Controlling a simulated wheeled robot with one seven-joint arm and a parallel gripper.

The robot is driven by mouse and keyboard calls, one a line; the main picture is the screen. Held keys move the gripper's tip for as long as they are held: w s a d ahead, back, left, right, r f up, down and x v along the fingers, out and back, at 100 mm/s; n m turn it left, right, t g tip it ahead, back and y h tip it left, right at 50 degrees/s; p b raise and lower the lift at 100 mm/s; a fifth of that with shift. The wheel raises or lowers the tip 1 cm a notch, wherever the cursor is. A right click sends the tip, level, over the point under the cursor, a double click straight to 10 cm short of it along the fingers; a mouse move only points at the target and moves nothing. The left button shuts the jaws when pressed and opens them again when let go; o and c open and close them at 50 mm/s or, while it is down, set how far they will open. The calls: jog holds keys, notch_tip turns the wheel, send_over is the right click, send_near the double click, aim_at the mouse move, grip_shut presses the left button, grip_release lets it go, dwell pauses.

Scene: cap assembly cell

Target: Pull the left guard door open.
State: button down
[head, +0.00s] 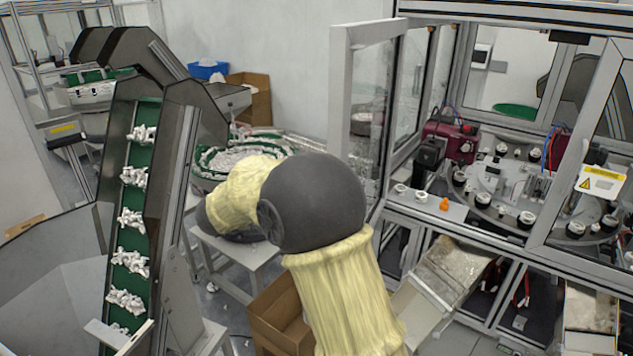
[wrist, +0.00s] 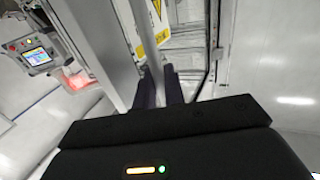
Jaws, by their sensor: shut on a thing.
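The left guard door (head: 344,125), a pale grey frame with a clear pane, stands swung outward from the cell at the middle of the head view. The opening beside it shows the machine inside. In the wrist view, my gripper (wrist: 160,88) has its two dark fingers close together around a thin grey upright bar, which looks like the door's handle (wrist: 124,40). The bar's lower end is hidden between the fingers. A yellow warning sign (wrist: 151,30) is just beyond the fingers. In the head view my gripper is hidden behind my yellow-sleeved arm.
A parts conveyor (head: 133,215) with green belt stands at left. A cardboard box (head: 277,320) and a low grey table (head: 245,255) are near my arm. A chute (head: 440,285) slopes out below the cell. A control panel (wrist: 35,55) shows in the wrist view.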

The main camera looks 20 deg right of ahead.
jog(key=shift+d+r, duration=0.1)
jog(key=shift+r, duration=0.1)
jog(key=c, duration=1.6)
grip_release()
jog(key=shift+w, duration=0.1)
jog(key=shift+c, duration=0.2)
jog(key=shift+o, duration=0.2)
jog(key=shift+d+f, duration=0.15)
jog(key=b+v, duration=0.7)
jog(key=v, duration=1)
jog(key=shift+a, duration=0.35)
